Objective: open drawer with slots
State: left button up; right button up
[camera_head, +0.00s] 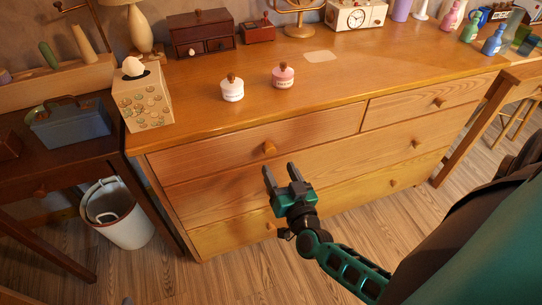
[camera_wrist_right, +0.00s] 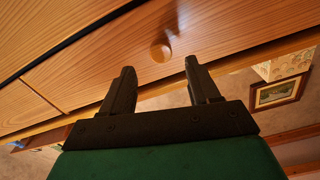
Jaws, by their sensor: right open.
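A wooden dresser (camera_head: 230,130) has several drawers with round knobs, and all look shut. The wide upper-left drawer (camera_head: 210,152) has a knob (camera_head: 269,147) near its middle. My right gripper (camera_head: 280,172) is open and empty in front of the dresser, just below that knob in the head view. In the right wrist view, a round knob (camera_wrist_right: 160,52) on a drawer front lies ahead of the gap between the two fingers (camera_wrist_right: 160,68), apart from them. I cannot see inside any drawer, so no slots show. My left gripper is not seen.
Two small lidded jars (camera_head: 232,90) (camera_head: 283,76), a tissue box (camera_head: 143,100) and a clock (camera_head: 356,15) stand on the dresser top. A white bin (camera_head: 118,222) stands at the left under a dark table. Open wooden floor lies before the dresser.

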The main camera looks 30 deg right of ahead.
aim_at(271, 153)
jog(key=b+x, duration=0.1)
jog(key=x, duration=0.5)
jog(key=shift+w, duration=0.4)
grip_shut()
